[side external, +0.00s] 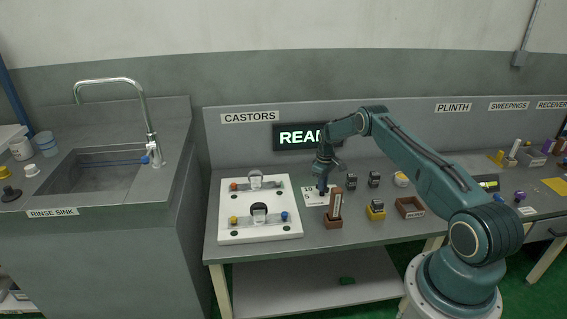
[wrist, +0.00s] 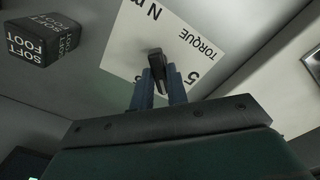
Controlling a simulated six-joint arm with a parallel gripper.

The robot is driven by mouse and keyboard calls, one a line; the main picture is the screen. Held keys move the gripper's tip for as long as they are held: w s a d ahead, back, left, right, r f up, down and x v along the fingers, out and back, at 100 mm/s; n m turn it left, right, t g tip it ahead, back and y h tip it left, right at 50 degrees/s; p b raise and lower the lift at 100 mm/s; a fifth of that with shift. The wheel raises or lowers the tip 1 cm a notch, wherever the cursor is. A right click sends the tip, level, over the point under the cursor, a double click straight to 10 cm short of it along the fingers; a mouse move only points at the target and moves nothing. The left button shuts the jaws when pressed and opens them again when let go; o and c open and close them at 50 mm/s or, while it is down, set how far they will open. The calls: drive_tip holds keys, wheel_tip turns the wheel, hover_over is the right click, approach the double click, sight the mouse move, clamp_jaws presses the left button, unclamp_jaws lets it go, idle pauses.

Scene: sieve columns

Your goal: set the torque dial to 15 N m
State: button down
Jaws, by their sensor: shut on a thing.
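The torque dial's white plate (side external: 311,199) lies on the bench under my gripper (side external: 322,188). In the wrist view the plate (wrist: 190,35) shows upside-down printing: "TORQUE", "N m" and a "5" to the right. Another "5" is partly visible left of the fingers. The dial's dark knob (wrist: 156,58) stands between the two blue fingers of my gripper (wrist: 157,86), which are shut on it. The rest of the scale and the exact setting are hidden or too small to read.
A SOFT FOOT block (wrist: 43,38) is near the plate. Dark blocks (side external: 351,181), a brown holder (side external: 333,221) with a tall piece and an open brown tray (side external: 409,208) are close by. The white castor board (side external: 232,210) is left; a screen (side external: 290,137) is behind.

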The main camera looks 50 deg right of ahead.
drive_tip(key=m, duration=0.4)
drive_tip(key=shift+m, duration=0.3)
drive_tip(key=m, duration=0.4)
drive_tip(key=shift+m, duration=0.3)
drive_tip(key=c, duration=1.4)
unclamp_jaws()
drive_tip(key=shift+r, duration=0.2)
wheel_tip(320, 180, up, 14)
drive_tip(key=shift+f, duration=0.25)
